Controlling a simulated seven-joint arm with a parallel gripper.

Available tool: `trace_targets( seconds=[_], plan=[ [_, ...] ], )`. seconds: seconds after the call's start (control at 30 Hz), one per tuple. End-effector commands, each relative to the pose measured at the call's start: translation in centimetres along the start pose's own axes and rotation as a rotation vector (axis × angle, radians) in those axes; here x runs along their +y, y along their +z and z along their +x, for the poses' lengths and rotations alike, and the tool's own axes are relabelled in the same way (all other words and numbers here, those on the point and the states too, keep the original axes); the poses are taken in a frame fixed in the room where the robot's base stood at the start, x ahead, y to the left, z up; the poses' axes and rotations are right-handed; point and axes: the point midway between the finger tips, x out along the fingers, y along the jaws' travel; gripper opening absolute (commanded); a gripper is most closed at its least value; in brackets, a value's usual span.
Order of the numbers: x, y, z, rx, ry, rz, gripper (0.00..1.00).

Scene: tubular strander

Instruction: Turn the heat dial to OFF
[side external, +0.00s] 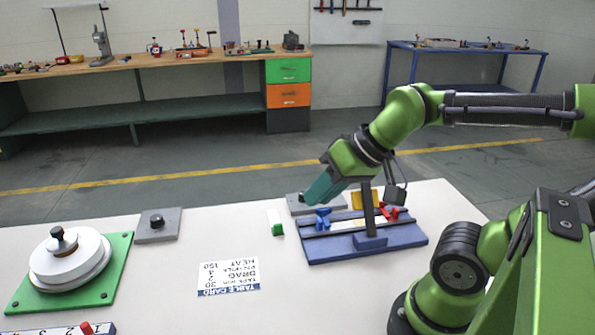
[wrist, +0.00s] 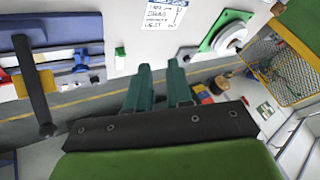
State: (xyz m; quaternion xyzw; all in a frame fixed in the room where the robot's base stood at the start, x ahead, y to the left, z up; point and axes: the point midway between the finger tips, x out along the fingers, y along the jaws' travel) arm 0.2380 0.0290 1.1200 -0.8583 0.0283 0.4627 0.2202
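No dial in view bears a readable HEAT or OFF mark, so I cannot tell which is the heat dial. A grey plate with a black knob (side external: 157,220) lies left of the middle of the table. A second grey plate (side external: 296,209) lies by my gripper's tip, partly hidden. A white round disc with a black knob (side external: 66,258) sits on a green plate (side external: 122,264) at the left. My gripper (side external: 313,196) points down and left above the second plate. In the wrist view my gripper (wrist: 158,70) has its teal fingers apart with nothing between them.
A blue fixture (side external: 365,243) with a dark upright post, yellow block and red parts stands beside my gripper. A small green-and-white block (side external: 276,224) lies left of it. A printed card (side external: 229,276) with HEAT and DRAG lines lies in front. The table between is mostly clear.

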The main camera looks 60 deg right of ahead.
Motion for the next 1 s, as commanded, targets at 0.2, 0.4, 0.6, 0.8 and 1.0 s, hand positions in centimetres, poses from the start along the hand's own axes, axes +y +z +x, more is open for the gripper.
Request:
trace_targets(
  seconds=[0.2, 0.4, 0.6, 0.8, 1.0],
  plan=[
    [2.4, -4.3, 2.8, -0.092, 0.104, 0.138, 0.55],
    [6.4, -11.3, 5.7, -0.165, 0.245, 0.495, 0.56],
    [12.6, -17.4, 9.2, -0.189, 0.428, 0.965, 0.56],
    [19.3, -21.7, 12.3, -0.119, 0.64, 1.496, 0.56],
    [21.0, -24.5, 12.3, 0.027, 0.753, 1.915, 0.56]
  ],
)
